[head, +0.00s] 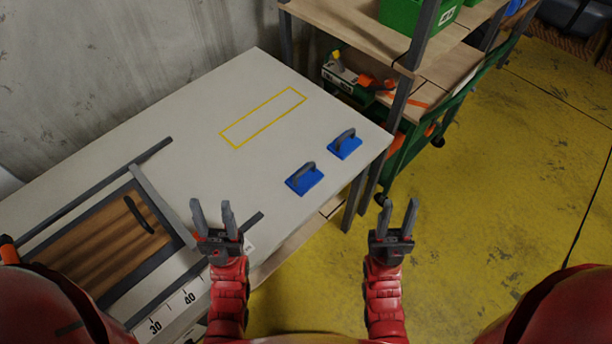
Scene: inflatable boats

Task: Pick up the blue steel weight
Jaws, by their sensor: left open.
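Two blue steel weights with dark grey handles rest upright on the light table. The nearer blue weight (304,184) is to the left of the farther blue weight (346,150), which sits close to the table's right edge. My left gripper (213,207) is open and empty, left of and nearer to me than the weights. My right gripper (399,212) is open and empty, to the right of the table, over the yellow floor in the picture. Neither gripper touches a weight.
A yellow rectangle outline (229,143) is marked on the table (215,110). A wooden board with a dark handle (138,216) lies in a grey frame at left. A shelf (350,22) with a green bin (412,12) stands behind. Yellow floor (500,170) is clear at right.

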